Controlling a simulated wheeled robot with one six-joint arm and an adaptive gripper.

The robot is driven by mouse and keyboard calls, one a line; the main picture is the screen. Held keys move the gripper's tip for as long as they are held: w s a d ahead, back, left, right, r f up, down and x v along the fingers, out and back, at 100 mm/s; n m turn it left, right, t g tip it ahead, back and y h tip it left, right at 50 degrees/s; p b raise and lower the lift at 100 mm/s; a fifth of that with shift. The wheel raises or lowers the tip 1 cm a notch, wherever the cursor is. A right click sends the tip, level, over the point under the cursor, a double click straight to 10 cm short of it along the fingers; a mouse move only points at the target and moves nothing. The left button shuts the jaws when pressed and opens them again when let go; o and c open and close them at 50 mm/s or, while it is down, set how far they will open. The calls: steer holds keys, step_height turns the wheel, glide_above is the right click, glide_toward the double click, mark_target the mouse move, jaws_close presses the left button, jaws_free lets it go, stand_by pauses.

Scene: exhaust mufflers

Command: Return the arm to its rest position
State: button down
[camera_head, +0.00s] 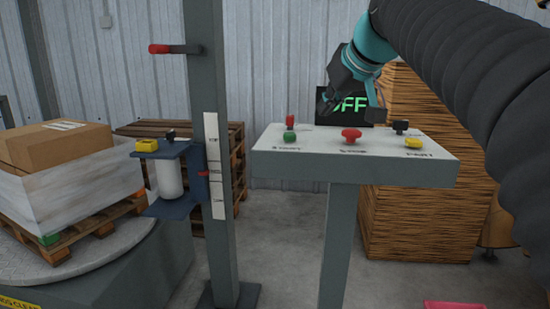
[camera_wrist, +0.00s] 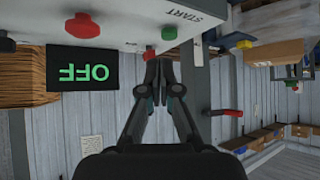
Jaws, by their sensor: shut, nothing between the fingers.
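My arm, in a black ribbed sleeve with a teal wrist, comes in from the upper right of the head view. My gripper (camera_head: 350,88) is dark and hangs above and behind the control console (camera_head: 290,156), in front of the black OFF display (camera_head: 349,107). In the wrist view, where the scene is upside down, my gripper (camera_wrist: 161,66) is shut and empty. Its fingertips are near the console's edge, close to a small red part (camera_wrist: 151,54) and the green START button (camera_wrist: 169,33). I cannot tell whether they touch anything.
The console carries a red button (camera_head: 351,134), a yellow button (camera_head: 413,142) and a black knob (camera_head: 400,126). A grey post (camera_head: 213,190) with a red lever (camera_head: 160,48) stands left of it. A wooden stack (camera_head: 425,200) stands behind right. A pallet with boxes (camera_head: 58,146) is far left.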

steer(key=s+d+f+m+g+h, duration=0.1)
steer(key=s+d+f+m, duration=0.1)
steer(key=s+f, duration=1.1)
steer(key=s+d+f+m+g+h, duration=0.2)
steer(key=s+f, duration=1.1)
steer(key=f, duration=0.7)
steer(key=shift+s+d+f+h, duration=0.15)
steer(key=shift+d+h, duration=0.15)
steer(key=shift+d, duration=0.5)
